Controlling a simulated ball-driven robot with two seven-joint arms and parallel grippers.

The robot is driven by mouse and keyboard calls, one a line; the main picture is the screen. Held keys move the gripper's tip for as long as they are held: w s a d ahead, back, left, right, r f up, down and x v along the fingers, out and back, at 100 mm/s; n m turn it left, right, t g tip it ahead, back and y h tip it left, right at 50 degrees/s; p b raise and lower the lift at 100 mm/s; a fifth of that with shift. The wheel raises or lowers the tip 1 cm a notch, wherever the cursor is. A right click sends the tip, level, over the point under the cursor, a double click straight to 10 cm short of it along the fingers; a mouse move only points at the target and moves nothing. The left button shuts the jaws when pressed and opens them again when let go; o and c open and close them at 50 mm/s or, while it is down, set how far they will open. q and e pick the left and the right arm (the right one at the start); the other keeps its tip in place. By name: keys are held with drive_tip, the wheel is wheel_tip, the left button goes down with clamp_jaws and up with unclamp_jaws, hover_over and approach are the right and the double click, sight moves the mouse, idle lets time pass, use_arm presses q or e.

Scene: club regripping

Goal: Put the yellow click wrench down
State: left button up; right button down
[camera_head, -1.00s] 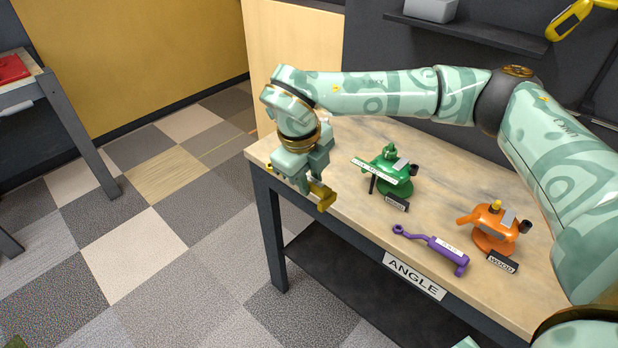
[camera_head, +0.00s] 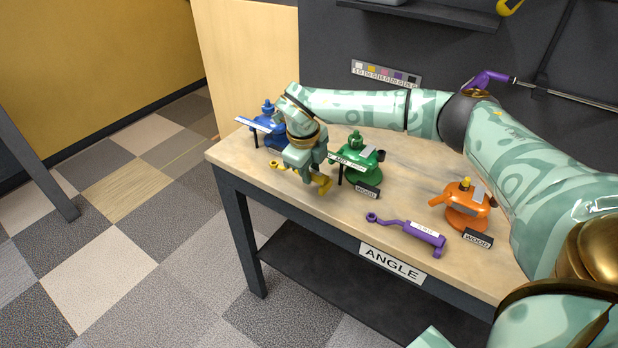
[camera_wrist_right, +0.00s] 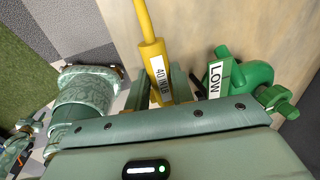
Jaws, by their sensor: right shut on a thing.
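The yellow click wrench (camera_head: 323,185) shows on both sides of my right gripper (camera_head: 303,170), with its ring end toward the blue fixture. In the right wrist view the wrench (camera_wrist_right: 147,30), labelled "40 IN LB", runs between the fingers of the right gripper (camera_wrist_right: 160,88), which are shut on it. The wrench is low at the left part of the workbench (camera_head: 350,218), between the blue and green fixtures. I cannot tell whether it touches the top. The gripper hides its middle. My left gripper is not in view.
A blue fixture (camera_head: 268,112) stands behind left, a green fixture (camera_head: 362,150) just right of the gripper, an orange fixture (camera_head: 465,212) farther right. A purple wrench (camera_head: 415,230) lies near the front edge by the "ANGLE" label (camera_head: 392,263). Bare top lies between the green and orange fixtures.

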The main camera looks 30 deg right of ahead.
drive_tip(key=shift+a+f, duration=0.1)
drive_tip(key=shift+f, duration=0.95)
drive_tip(key=c, duration=1.2)
unclamp_jaws()
drive_tip(key=shift+f, duration=0.1)
drive_tip(key=shift+f, duration=0.1)
drive_tip(key=shift+f+b, duration=0.2)
drive_tip(key=shift+b, duration=0.55)
drive_tip(key=a+r+p, duration=0.1)
drive_tip(key=r+p, duration=0.1)
drive_tip(key=r, duration=0.6)
drive_tip(key=s+a+r+p, duration=0.1)
drive_tip(key=a+r+p, duration=0.1)
drive_tip(key=r, duration=0.6)
drive_tip(key=shift+a+r+p, duration=0.15)
drive_tip(key=shift+r+p, duration=0.15)
drive_tip(key=shift+p, duration=0.1)
